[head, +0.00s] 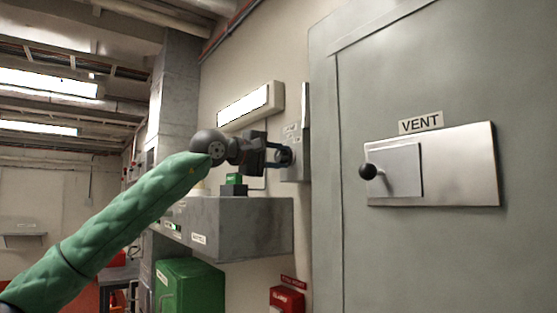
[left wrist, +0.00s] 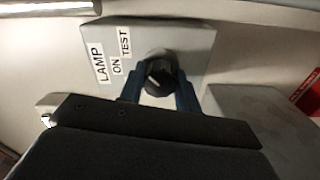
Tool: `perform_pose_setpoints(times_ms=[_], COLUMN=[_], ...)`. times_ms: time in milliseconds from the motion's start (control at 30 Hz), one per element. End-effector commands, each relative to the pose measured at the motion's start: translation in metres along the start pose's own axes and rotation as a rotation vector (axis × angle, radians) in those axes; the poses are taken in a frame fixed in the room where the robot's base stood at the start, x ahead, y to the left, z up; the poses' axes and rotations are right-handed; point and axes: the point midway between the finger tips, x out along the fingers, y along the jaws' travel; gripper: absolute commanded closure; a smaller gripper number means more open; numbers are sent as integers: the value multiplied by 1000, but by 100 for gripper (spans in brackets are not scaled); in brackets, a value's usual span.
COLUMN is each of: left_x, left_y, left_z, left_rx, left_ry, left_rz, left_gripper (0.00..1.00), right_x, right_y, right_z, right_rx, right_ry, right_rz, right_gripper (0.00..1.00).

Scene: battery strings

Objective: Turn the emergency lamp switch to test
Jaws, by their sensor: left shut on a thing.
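The emergency lamp switch is a dark round knob (left wrist: 160,75) on a grey box (left wrist: 185,40). The box has labels LAMP, ON and TEST beside the knob in the left wrist view. In the head view the grey switch box (head: 302,150) is on the wall beside the large grey cabinet. My left gripper (head: 283,156) reaches it from the left. Its blue fingers, also in the left wrist view (left wrist: 160,90), are shut on the knob, one on each side. Which label the knob points to, I cannot tell. My right gripper is not in view.
A lit lamp (head: 243,108) is on the wall above my left gripper. A grey shelf box (head: 250,225) juts out below it, with a small green item (head: 234,179) on top. A cabinet with a VENT panel (head: 470,165) stands at the right.

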Motion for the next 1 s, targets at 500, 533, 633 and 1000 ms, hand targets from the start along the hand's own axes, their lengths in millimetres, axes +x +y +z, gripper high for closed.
perform_pose_setpoints(times_ms=[500, 533, 633, 1000], left_x=[1, 1, 1, -4], left_y=[-3, -3, -2, -2], left_z=[1, 1, 1, 0], left_rx=[23, 22, 22, 22], left_ry=[-2, -2, -2, -1], left_rz=[-4, -4, -3, -1], left_gripper=[90, 90, 48, 46], right_x=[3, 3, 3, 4], right_y=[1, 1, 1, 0], right_z=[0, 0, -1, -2], right_rx=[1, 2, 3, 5], right_ry=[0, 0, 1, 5], right_rz=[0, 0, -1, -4], right_gripper=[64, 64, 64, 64])
